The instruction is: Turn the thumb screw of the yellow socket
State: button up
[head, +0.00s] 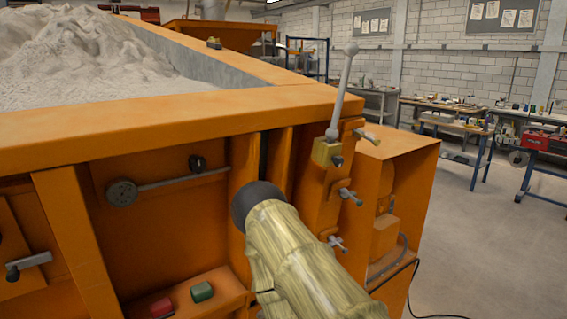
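The yellow socket (323,152) is a small block on the upper right corner post of the orange sandbed frame. A grey lever (341,95) with a ball end stands up out of it, leaning slightly right. A small dark knob (337,161) on the socket's lower front looks like its thumb screw; its finer shape is too small to tell. My arm, in a pale streaked cover with a dark round end, reaches up from the bottom, below and left of the socket and apart from it in the picture. My gripper's fingers are not visible.
Metal T-handles (349,197) stick out of the post below and beside the socket. A rod with a round disc (122,193) and red and green buttons (202,292) are on the left panel. An orange cabinet (405,190) stands right; open floor (490,255) lies beyond.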

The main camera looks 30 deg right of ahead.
aim_at(338, 161)
jog(key=u, duration=0.05)
jog(key=k, duration=0.75)
jog(key=z, duration=1.05)
jog(key=i, duration=0.5)
